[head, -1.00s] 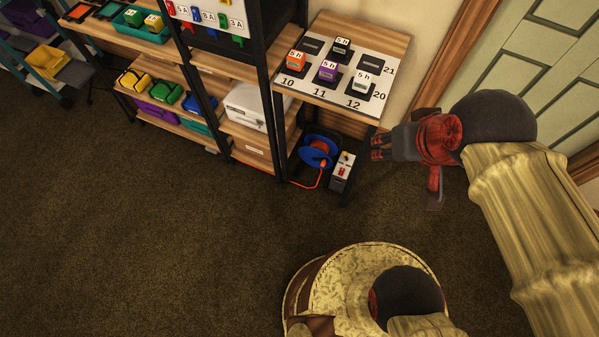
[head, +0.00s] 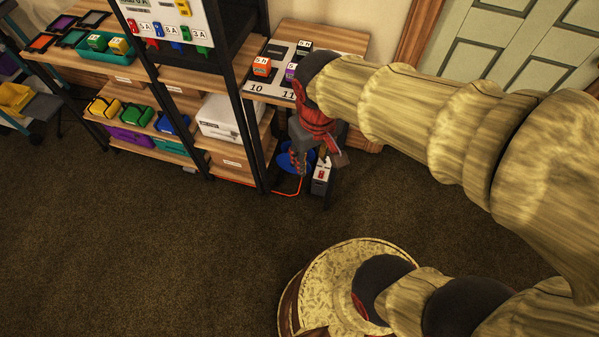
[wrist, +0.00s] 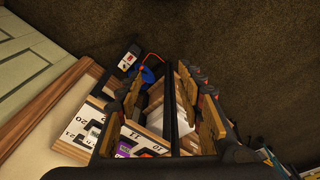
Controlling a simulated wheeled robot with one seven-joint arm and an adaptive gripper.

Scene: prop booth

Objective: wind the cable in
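The blue cable reel (head: 284,160) stands low under the shelf's end bay, mostly hidden behind my gripper in the head view. The wrist view shows part of the reel (wrist: 147,76) between and beyond my fingers, nearer the left one. The orange cable (head: 290,192) runs out from the reel onto the carpet; a short stretch of the cable also shows in the wrist view (wrist: 154,57).
A small grey-and-white box (head: 321,174) with red parts stands right of the reel. Black shelf posts (head: 250,130) rise to the left. A numbered board (head: 265,88) with labelled blocks lies on the tabletop above. The carpet (head: 150,240) in front is clear.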

